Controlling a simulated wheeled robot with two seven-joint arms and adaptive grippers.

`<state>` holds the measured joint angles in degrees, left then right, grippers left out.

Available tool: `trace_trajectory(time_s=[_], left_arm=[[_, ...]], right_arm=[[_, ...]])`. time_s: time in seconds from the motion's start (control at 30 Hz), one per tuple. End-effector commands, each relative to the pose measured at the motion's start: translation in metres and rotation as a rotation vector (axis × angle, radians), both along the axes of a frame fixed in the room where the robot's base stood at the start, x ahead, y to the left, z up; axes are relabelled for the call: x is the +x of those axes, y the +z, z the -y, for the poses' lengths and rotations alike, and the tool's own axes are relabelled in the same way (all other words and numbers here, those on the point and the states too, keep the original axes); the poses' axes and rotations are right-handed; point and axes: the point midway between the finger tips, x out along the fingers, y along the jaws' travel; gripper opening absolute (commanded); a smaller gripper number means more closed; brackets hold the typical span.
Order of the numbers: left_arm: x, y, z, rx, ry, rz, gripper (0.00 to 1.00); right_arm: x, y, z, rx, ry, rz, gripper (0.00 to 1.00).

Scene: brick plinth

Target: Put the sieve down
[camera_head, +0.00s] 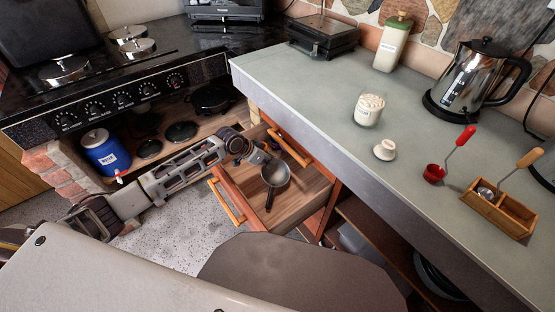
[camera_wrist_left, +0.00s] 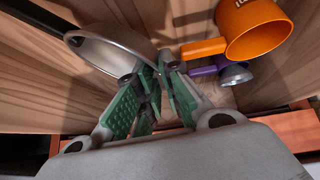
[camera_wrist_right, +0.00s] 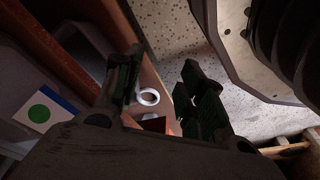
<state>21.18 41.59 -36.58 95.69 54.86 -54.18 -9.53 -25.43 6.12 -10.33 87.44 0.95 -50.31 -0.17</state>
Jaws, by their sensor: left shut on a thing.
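The sieve, a small grey metal bowl (camera_head: 275,175) with a dark handle, is inside the open wooden drawer (camera_head: 302,200) in the head view. In the left wrist view the sieve (camera_wrist_left: 115,55) is at the upper left, its handle running to the top left corner. My left gripper (camera_head: 263,155) reaches into the drawer at the bowl's far side. Its green-padded fingers (camera_wrist_left: 155,88) are closed together at the sieve's rim. I cannot tell whether the sieve touches the drawer bottom. My right gripper (camera_wrist_right: 160,90) has its fingers apart and nothing between them.
An orange measuring cup (camera_wrist_left: 255,30) and a purple one (camera_wrist_left: 232,72) are beside the left fingers in the drawer. The counter (camera_head: 310,95) holds a jar (camera_head: 369,107), a kettle (camera_head: 478,75) and a wooden box (camera_head: 500,210). A blue canister (camera_head: 105,152) stands under the stove.

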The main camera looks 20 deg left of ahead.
Motion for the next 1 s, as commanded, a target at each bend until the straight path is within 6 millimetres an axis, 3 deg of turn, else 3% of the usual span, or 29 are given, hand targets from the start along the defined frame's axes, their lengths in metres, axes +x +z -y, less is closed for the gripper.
trace_trajectory(time_s=[0.67,0.87,1.0], left_arm=[[0.013,0.000,0.013,-0.001,0.000,0.002,0.00],[0.029,0.001,0.029,-0.002,0.000,0.001,0.00],[0.029,-0.009,0.028,0.002,0.000,-0.001,0.00]], right_arm=[[-0.002,0.002,-0.002,0.001,0.001,-0.010,0.40],[0.005,0.014,-0.005,0.005,0.003,-0.009,0.40],[0.009,0.023,-0.007,0.006,0.005,-0.011,0.40]])
